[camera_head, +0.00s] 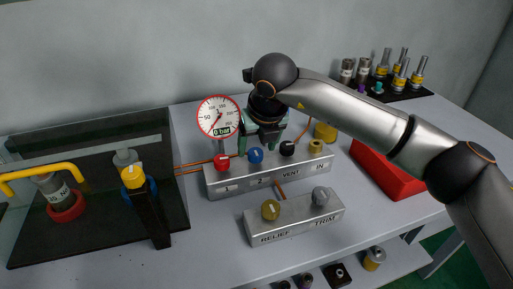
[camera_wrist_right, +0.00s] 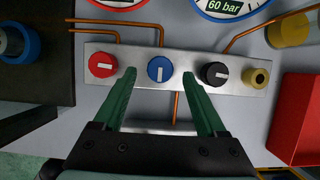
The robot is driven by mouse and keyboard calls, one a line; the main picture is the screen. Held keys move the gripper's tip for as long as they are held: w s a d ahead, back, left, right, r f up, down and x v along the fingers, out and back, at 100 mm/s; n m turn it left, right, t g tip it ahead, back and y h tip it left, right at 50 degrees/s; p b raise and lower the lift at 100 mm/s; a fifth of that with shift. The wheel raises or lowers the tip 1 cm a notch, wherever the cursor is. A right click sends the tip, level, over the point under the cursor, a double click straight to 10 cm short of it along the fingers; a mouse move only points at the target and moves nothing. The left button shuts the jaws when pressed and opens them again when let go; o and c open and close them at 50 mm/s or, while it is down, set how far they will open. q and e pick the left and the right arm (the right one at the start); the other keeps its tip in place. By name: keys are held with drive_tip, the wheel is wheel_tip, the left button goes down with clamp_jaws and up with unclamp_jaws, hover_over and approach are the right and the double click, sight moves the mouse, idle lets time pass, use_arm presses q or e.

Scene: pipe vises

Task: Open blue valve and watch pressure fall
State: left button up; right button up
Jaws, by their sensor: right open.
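The blue valve (camera_head: 256,156) is a round knob on the grey manifold block (camera_head: 221,188), between a red knob (camera_head: 221,161) and a black knob (camera_head: 287,148) near the VENT label. In the right wrist view the blue valve (camera_wrist_right: 160,69) has its white mark upright in the picture, while the red and black knobs' marks lie sideways. My right gripper (camera_head: 257,145) is open, its green fingers on either side of the blue valve; contact cannot be told. The red-rimmed gauge (camera_head: 218,115) reads 0 bar. A blue-rimmed gauge (camera_wrist_right: 233,8), cut off, reads 60 bar. My left gripper is out of view.
A smaller block (camera_head: 294,224) with RELIEF and TRIM knobs stands in front. A red box (camera_head: 385,170) lies right. A dark tray (camera_head: 95,235) with vise parts and yellow handles fills the left. Several fittings stand on a black mat (camera_head: 385,94) at the back right.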

drive_tip(key=shift+x, duration=1)
clamp_jaws()
